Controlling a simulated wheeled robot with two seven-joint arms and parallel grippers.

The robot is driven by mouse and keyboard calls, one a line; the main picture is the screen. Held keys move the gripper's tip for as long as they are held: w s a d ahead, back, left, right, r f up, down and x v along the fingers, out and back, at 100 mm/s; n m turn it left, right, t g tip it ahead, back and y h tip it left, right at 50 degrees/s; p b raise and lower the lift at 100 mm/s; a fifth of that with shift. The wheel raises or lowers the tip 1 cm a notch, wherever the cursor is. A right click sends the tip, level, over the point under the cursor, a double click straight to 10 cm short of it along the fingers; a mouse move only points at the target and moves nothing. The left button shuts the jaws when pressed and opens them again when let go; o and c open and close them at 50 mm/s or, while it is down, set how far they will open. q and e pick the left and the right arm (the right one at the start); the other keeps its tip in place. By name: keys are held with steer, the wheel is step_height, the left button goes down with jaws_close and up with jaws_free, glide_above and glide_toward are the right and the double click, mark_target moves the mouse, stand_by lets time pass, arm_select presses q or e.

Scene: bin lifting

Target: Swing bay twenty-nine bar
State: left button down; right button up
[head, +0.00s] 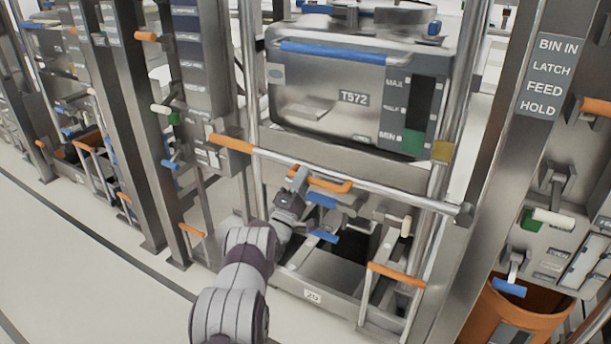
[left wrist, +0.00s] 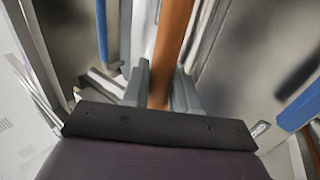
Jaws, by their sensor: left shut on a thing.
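The bay with the "29" plate (head: 313,296) is in front of me. A long pale bar (head: 385,192) crosses its front below the T572 bin (head: 345,95). The bar has an orange sleeve (head: 232,143) at its left end and a dark cap at its right end. My left gripper (head: 298,178) is shut on this orange grip. In the left wrist view, the orange grip (left wrist: 172,45) runs between the two grey fingers (left wrist: 160,85). My right gripper is not in view.
Blue levers (head: 322,236) and an orange handle (head: 396,275) are low in the bay. A grey post (head: 500,150) with the BIN IN sign stands at right, near an orange bucket (head: 520,315). Neighbouring bays stand at left. The pale floor (head: 80,270) at lower left is clear.

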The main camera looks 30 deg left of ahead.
arm_select(q)
steer(key=shift+f+n, duration=0.3)
steer(key=shift+f, duration=0.25)
steer(key=shift+s+f, duration=0.1)
steer(key=shift+f, duration=0.1)
steer(key=c, duration=1)
jaws_free()
steer(key=shift+r, duration=0.1)
steer(key=shift+s, duration=0.3)
steer(key=p+v, duration=0.1)
steer(key=v, duration=1.1)
steer(key=shift+d, duration=0.1)
